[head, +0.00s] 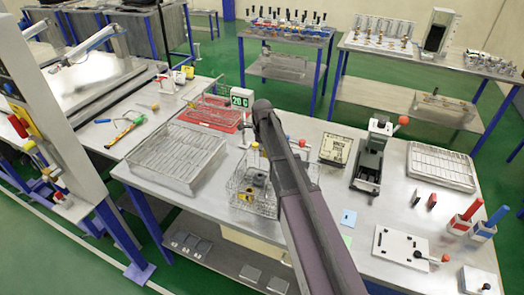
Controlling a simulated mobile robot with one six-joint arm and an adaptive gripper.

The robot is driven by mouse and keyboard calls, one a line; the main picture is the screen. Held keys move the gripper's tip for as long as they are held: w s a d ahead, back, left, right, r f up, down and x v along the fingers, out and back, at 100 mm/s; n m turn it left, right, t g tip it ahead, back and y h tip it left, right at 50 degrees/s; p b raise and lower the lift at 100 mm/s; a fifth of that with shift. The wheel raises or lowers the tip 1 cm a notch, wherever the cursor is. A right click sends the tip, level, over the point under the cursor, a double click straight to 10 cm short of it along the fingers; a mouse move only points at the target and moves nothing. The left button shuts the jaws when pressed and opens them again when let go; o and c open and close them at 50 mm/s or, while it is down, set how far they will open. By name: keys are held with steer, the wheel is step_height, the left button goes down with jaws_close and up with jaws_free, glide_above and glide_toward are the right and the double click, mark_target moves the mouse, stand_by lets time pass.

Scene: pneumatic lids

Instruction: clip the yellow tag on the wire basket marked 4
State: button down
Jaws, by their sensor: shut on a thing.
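My arm reaches from the lower right over the table, and its end hangs near the small wire basket (233,188). My gripper (243,137) is small here and partly covered by my arm; it is shut, seemingly on the yellow tag, which I cannot make out clearly. The small basket holds grey parts and has a yellow patch low on its front. A large, low wire basket (160,163) stands to its left and looks empty. Another wire basket (225,92) stands behind, by a red tray (205,118). I cannot read a number on any basket.
A sign reading 20 C (241,98) stands behind my arm. A black-and-grey press (369,165), a yellowish box (336,149) and a wire tray (441,166) are on the right. Red and blue holders (470,222) stand near the right edge. Bare table lies left of the small basket.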

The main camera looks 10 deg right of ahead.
steer(key=shift+f+b, duration=0.3)
stand_by(0.5)
steer(key=c, duration=0.5)
jaws_free()
steer(key=shift+o, duration=0.2)
steer(key=o, duration=0.4)
steer(key=shift+c, duration=0.2)
steer(key=shift+r, duration=0.1)
steer(key=shift+r+p, duration=3.45)
steer(key=shift+p, duration=0.1)
steer(key=shift+r, duration=0.1)
